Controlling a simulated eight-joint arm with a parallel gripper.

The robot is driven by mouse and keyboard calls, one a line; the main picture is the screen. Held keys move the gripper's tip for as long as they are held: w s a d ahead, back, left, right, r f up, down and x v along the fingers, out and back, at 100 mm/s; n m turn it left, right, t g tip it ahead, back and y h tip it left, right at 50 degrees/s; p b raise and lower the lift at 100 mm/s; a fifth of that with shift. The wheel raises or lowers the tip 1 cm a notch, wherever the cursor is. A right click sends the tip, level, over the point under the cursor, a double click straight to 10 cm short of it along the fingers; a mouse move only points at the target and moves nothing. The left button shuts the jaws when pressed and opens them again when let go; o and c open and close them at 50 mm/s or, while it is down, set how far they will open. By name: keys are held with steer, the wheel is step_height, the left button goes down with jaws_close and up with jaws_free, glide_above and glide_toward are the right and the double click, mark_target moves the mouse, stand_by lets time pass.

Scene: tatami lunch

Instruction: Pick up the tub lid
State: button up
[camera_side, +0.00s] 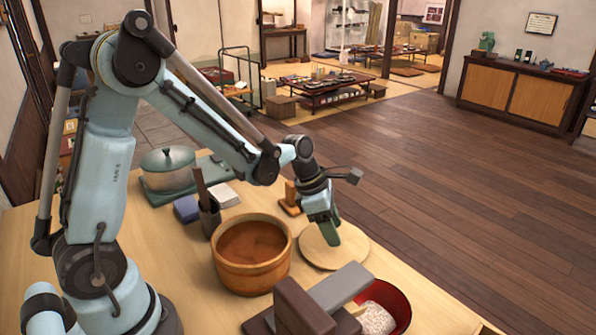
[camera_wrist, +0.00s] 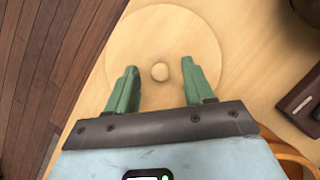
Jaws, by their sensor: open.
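The tub lid (camera_side: 350,254) is a round, flat, pale wooden disc lying on the table, right of the wooden tub (camera_side: 232,278). In the wrist view the lid (camera_wrist: 160,28) has a small round knob (camera_wrist: 160,72) at its middle. My gripper (camera_side: 332,238) points down over the lid, its green fingers close above it. In the wrist view my gripper (camera_wrist: 160,75) is open, with one finger on each side of the knob and a gap to both. The fingers hide the knob in the side view.
A dark block-like stand (camera_side: 300,305) and a red bowl (camera_side: 398,302) with pale contents sit in front of the lid. A dark holder (camera_side: 209,217), a blue box (camera_side: 186,209) and a glass-lidded pot (camera_side: 168,170) stand behind the tub. The table edge lies just beyond the lid.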

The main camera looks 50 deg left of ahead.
steer(key=shift+f, duration=0.2)
steer(key=shift+c, duration=0.4)
jaws_close()
steer(key=shift+r, duration=0.2)
